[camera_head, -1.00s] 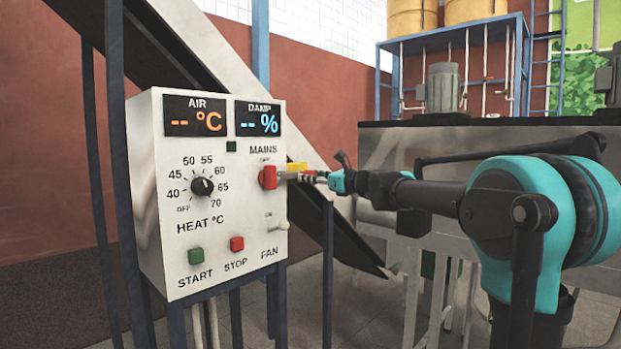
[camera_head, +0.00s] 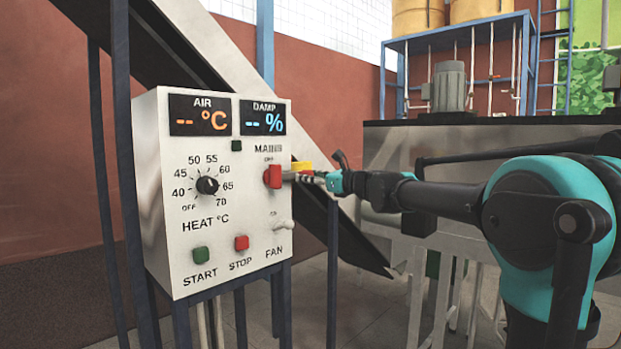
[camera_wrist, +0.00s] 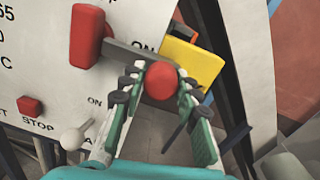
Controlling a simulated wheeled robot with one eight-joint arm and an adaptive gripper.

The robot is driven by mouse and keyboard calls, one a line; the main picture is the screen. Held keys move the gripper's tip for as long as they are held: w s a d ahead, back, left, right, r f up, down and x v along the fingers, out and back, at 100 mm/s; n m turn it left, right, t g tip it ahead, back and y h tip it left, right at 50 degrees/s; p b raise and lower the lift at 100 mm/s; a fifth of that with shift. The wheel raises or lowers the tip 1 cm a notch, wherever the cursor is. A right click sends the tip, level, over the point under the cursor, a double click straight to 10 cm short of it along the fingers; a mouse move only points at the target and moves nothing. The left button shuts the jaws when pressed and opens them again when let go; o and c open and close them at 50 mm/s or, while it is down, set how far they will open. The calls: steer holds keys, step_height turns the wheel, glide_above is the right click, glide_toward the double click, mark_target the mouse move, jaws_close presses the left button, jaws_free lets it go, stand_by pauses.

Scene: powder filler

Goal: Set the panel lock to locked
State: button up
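The white control panel (camera_head: 220,264) stands at left in the head view. Its red MAINS handle (camera_head: 273,176) is near the right edge and shows large in the wrist view (camera_wrist: 88,36). A grey bar (camera_wrist: 132,52) runs right from beside that handle. A yellow plate (camera_wrist: 192,62) is behind the bar's end and also shows in the head view (camera_head: 301,166). No part is labelled as a lock. My gripper (camera_wrist: 163,76) has its fingers on both sides of a red ball knob (camera_wrist: 160,82), seemingly shut on it. The exact contact is hard to see.
A white toggle (camera_wrist: 76,138) marked ON is below the MAINS handle. Green START (camera_head: 201,254) and red STOP (camera_head: 241,243) buttons are lower on the panel. A dark sloping chute (camera_head: 365,252) and a blue post (camera_head: 333,270) are close under my arm.

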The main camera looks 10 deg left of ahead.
steer(key=o, duration=0.4)
steer(key=shift+s+a, duration=0.15)
steer(key=v, duration=1.2)
